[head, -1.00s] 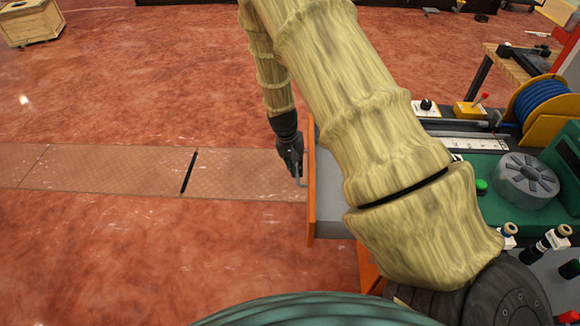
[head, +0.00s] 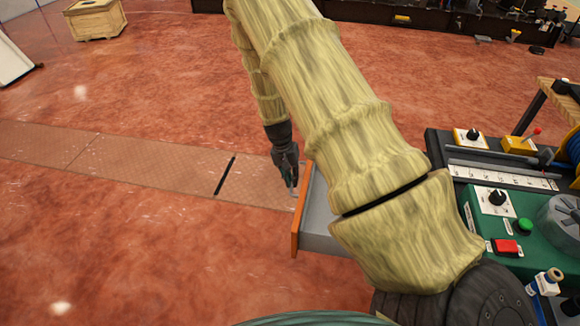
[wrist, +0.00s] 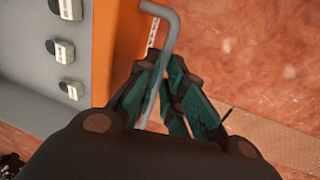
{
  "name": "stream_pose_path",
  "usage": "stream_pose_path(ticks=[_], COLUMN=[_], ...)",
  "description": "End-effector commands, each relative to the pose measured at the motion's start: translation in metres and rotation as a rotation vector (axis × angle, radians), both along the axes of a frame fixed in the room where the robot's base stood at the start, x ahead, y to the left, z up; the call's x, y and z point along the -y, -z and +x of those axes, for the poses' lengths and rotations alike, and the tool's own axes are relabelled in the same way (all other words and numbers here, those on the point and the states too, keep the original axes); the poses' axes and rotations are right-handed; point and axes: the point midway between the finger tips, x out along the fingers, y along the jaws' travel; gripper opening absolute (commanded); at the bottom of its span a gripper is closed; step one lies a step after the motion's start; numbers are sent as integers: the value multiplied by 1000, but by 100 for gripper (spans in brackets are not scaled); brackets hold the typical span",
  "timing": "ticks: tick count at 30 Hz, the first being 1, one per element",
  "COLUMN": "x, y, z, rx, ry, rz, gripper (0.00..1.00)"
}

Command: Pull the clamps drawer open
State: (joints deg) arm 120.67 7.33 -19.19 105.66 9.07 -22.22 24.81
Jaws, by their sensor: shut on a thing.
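The drawer has an orange front (head: 301,212) and a grey body (head: 321,222), seen left of the bench in the head view. It stands out from the bench, but my arm hides much of it. The wrist view shows its orange front (wrist: 122,45) and a bent grey bar handle (wrist: 170,32). My gripper (head: 291,182) is at the outer side of the front. In the wrist view my gripper (wrist: 166,82) has its dark green fingers shut on the handle. I cannot read any label naming the drawer.
Several small black-and-white pieces (wrist: 65,50) show on the grey surface behind the front. The green machine (head: 482,215) with knobs and a red button is on the bench at right. Open red floor (head: 150,250) lies left of the drawer. A wooden crate (head: 96,20) is far off.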

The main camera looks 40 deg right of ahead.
Motion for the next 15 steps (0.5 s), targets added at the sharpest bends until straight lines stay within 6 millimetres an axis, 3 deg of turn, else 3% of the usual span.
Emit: stream_pose_path(ticks=[6,7,10,15], x=[1,1,0,0], y=[-2,-2,-1,-1], z=[3,3,3,2], rx=[5,5,5,3], ry=[0,0,-2,-2], rz=[-3,-3,-2,-2], gripper=[0,12,30,32])
